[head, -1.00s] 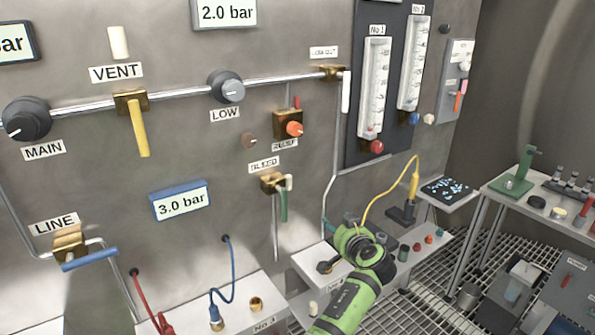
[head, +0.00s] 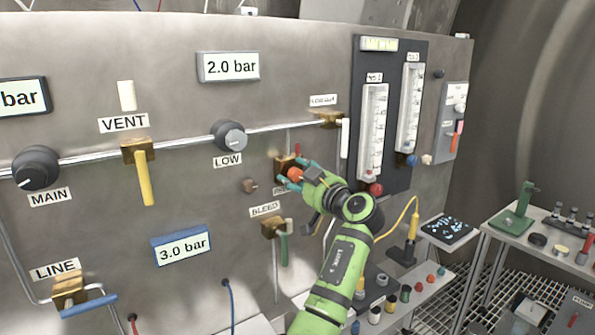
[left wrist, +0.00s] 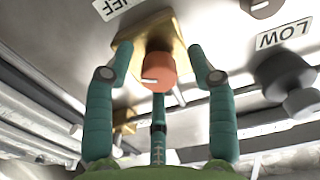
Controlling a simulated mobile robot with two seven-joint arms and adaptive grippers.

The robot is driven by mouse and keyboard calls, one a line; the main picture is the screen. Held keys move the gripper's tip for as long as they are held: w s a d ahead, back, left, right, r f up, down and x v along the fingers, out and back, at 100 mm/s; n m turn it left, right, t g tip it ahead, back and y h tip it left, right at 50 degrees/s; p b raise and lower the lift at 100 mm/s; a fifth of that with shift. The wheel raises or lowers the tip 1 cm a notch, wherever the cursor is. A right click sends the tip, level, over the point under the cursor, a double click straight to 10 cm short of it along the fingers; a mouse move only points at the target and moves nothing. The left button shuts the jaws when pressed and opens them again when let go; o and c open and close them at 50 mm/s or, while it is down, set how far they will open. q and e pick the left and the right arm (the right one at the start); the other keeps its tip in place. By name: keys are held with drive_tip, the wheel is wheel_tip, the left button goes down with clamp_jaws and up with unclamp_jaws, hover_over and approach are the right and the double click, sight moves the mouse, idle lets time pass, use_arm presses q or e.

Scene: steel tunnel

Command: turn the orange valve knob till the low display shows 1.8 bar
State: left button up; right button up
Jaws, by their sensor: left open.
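The orange valve knob (head: 295,174) sits on a brass block of the steel panel, above the BLEED label. In the left wrist view the knob (left wrist: 156,73) is near the middle, with a pale mark on its face. My left gripper (head: 293,170) is at the knob, and in the left wrist view its teal fingers (left wrist: 160,75) are spread open on both sides with visible gaps to it. A third finger shows below. The display above the LOW dial (head: 229,136) reads 2.0 bar (head: 228,67). My right gripper is not in view.
The BLEED valve with its green handle (head: 284,248) is just below the gripper. Two flow tubes (head: 373,133) stand to the right. A pipe with the VENT lever (head: 145,178) and MAIN dial (head: 36,167) runs left. Another display (head: 181,248) reads 3.0 bar.

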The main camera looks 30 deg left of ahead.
use_arm(q)
drive_tip(key=shift+w, duration=0.1)
clamp_jaws()
drive_tip(key=shift+f+b, duration=0.1)
drive_tip(key=shift+b, duration=0.35)
drive_tip(key=shift+f+n+b, duration=0.1)
drive_tip(key=shift+n+b, duration=0.2)
drive_tip(key=shift+b, duration=0.25)
drive_tip(key=n+b, duration=0.4)
drive_tip(key=b, duration=0.5)
drive_tip(key=shift+n+b, duration=1.15)
drive_tip(key=shift+n, duration=0.25)
drive_tip(key=shift+r, duration=0.2)
